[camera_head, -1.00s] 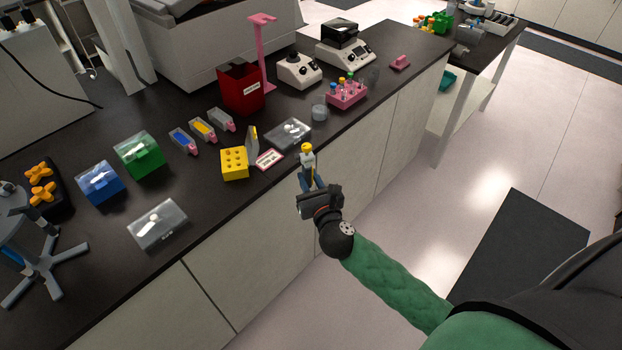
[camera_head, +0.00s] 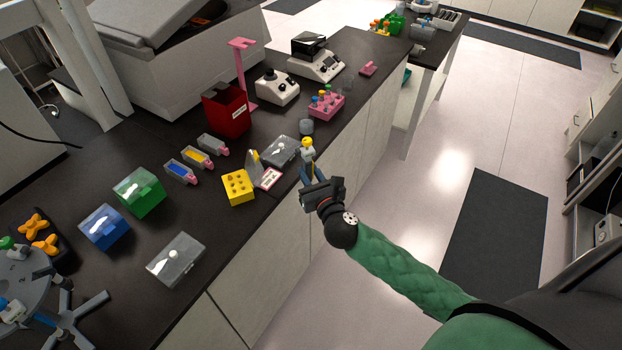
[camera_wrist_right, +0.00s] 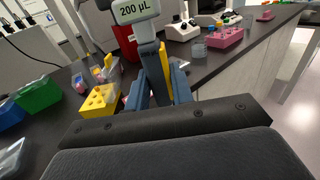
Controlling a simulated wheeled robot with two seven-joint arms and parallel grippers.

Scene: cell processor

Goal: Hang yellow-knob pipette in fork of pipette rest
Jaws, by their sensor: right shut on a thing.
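The yellow-knob pipette (camera_head: 308,148) is upright in my right gripper (camera_head: 311,175), just off the bench's front edge. Its yellow knob is at the top. In the right wrist view the pipette (camera_wrist_right: 146,40) shows a "200 µL" display, and the blue fingers of my right gripper (camera_wrist_right: 160,88) are shut on it. The pink pipette rest (camera_head: 240,72) stands farther back on the bench, behind the red box, with its fork (camera_head: 242,43) at the top. The fork is empty and well apart from the pipette. My left gripper is not in view.
On the dark bench (camera_head: 120,255) stand a red box (camera_head: 226,112), a yellow block (camera_head: 238,187), a clear box (camera_head: 281,151), a pink tube rack (camera_head: 326,105) and white instruments (camera_head: 277,87). Open floor (camera_head: 400,210) lies right of the bench.

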